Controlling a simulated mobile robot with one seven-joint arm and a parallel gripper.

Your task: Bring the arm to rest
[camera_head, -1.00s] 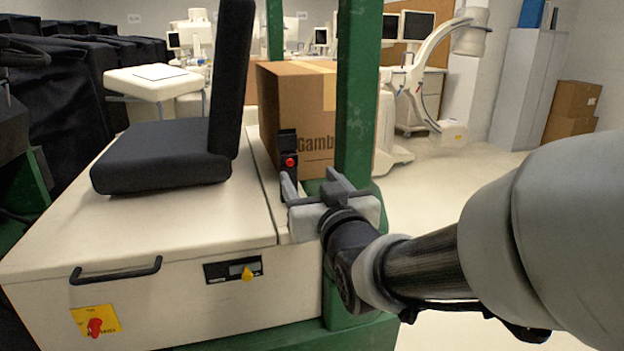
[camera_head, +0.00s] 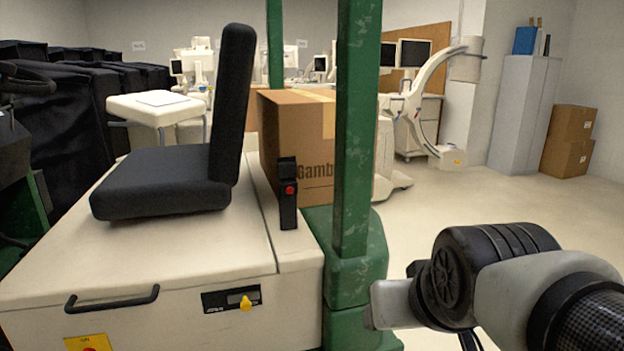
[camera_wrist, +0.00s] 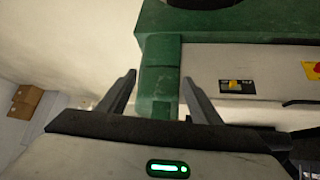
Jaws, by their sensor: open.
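My gripper (camera_wrist: 158,80) is open in the wrist view, with its two grey fingers apart. Nothing is held between them; the green corner of the vehicle shows beyond and between the fingers. In the head view my gripper's pale body (camera_head: 394,304) is at the lower right, beside the foot of the green post (camera_head: 356,150). Its fingers are not clear in that view. My arm runs from there to the right edge.
A cream vehicle body (camera_head: 200,250) with a black seat (camera_head: 165,180) and a black box with a red button (camera_head: 289,195) fills the left. A cardboard box (camera_head: 300,150) stands behind the post. Open floor (camera_head: 470,195) lies to the right.

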